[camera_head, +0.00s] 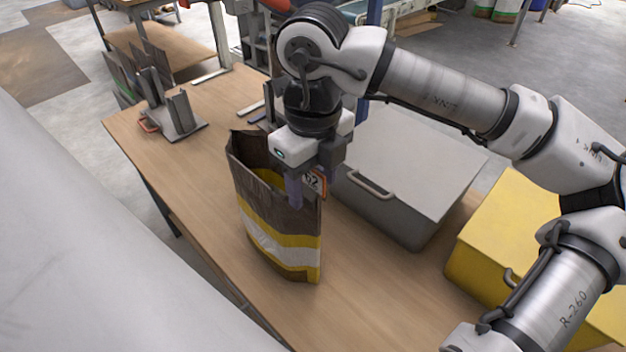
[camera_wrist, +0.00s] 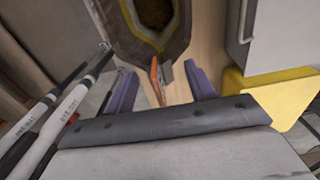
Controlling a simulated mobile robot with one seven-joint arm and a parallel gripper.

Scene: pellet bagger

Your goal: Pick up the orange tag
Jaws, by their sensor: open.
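The orange tag (camera_head: 318,184) shows in the head view as a small plate with an orange edge and dark figures, just beside the rim of the bag (camera_head: 277,243). My gripper (camera_head: 308,182) points down there and partly hides it. In the wrist view the tag (camera_wrist: 155,76) is seen nearly edge-on, next to a small grey piece, between the two purple fingers of my open gripper (camera_wrist: 162,85). Neither finger appears to touch it. The open bag is brown with yellow and white bands and stands upright. How the tag is supported is unclear.
A grey lidded box (camera_head: 408,165) with a handle stands right of the bag, close to my gripper. A yellow box (camera_head: 520,225) is farther right. The wooden tabletop (camera_head: 365,300) in front is clear.

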